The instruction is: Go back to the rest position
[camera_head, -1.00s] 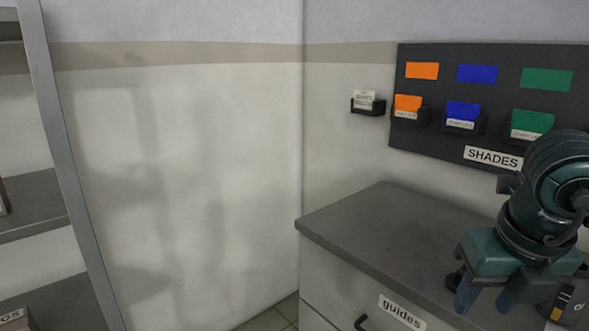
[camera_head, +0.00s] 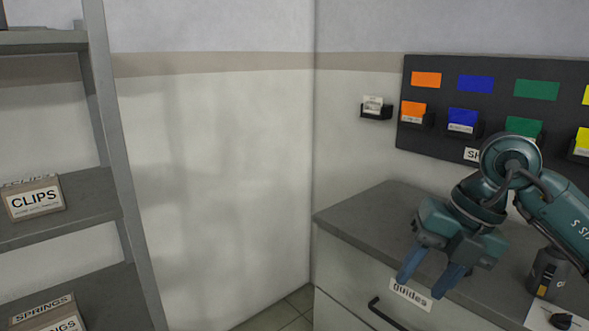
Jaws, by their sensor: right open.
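My right gripper (camera_head: 425,278) is in the lower right of the head view, at the end of my teal arm. Its two blue fingers point down and towards the left, spread apart with nothing between them. In the picture it overlaps the front edge of the grey countertop (camera_head: 372,205) and part of the "guides" label (camera_head: 412,296). I cannot tell how far it is above or in front of the counter. My left gripper is not in view.
The "SHADES" board (camera_head: 500,108) with coloured cards in holders hangs behind my right arm. The drawer cabinet (camera_head: 345,285) stands below. A shelf (camera_head: 60,205) at left holds a CLIPS box (camera_head: 35,198) and a SPRINGS box (camera_head: 45,312). Bare wall lies between.

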